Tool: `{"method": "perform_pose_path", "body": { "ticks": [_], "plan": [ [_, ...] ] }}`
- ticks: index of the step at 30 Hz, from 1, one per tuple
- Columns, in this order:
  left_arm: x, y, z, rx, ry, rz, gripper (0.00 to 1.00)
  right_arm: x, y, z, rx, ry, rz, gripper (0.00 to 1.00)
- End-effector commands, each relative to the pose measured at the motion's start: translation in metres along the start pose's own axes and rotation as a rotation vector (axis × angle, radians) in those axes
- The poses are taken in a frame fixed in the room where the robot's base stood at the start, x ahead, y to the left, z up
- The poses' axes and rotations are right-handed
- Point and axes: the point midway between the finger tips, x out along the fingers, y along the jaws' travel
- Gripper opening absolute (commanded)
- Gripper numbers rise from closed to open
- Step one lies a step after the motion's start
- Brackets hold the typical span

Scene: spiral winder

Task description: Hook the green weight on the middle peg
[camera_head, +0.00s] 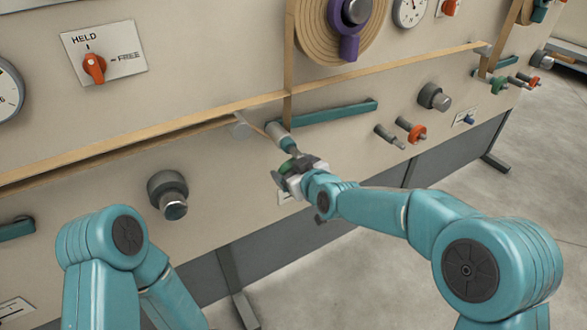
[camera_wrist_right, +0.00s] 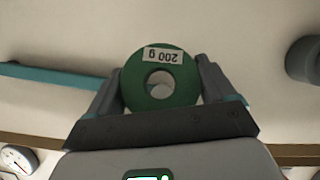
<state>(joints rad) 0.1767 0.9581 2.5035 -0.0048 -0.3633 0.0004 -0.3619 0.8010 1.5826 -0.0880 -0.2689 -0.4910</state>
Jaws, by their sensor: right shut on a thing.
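The green weight (camera_wrist_right: 133,92) is a ring with a centre hole and a label reading 200 g, upside down in the right wrist view. My right gripper (camera_wrist_right: 160,85) is shut on it, with one finger on each side. In the head view, the green weight (camera_head: 288,168) is partly hidden by my right gripper (camera_head: 296,174), close to the panel. A grey and teal peg-like part (camera_head: 279,134) sticks out just above the gripper; I cannot tell whether the weight touches it. My left arm shows at lower left, but its gripper is out of view.
A teal bar (camera_head: 335,113) lies along the panel just right of the gripper. A bare peg (camera_head: 388,136) and a peg with a red weight (camera_head: 411,130) are farther right. A grey knob (camera_head: 434,97) is above them. A tan strip (camera_head: 210,108) crosses the panel.

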Motion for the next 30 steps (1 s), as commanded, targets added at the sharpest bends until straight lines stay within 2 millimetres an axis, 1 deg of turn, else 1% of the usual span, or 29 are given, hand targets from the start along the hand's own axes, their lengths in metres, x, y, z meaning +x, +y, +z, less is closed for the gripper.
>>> {"method": "perform_pose_path", "body": {
  "ticks": [4,8,27,30],
  "plan": [
    [0.001,0.0,0.001,0.001,-0.001,0.0,0.69,-0.007,0.001,0.002,0.0,0.003,0.002,0.01],
    [0.005,-0.002,0.0,0.001,-0.001,0.0,0.69,-0.019,0.001,0.007,0.0,0.002,0.002,0.01],
    [0.01,-0.004,0.0,0.001,-0.001,0.0,0.69,-0.09,0.001,0.036,0.0,0.002,0.002,0.01],
    [0.017,-0.006,0.0,0.001,-0.001,0.0,0.69,-0.101,0.002,0.04,0.0,0.003,0.003,0.01]
  ]
}}
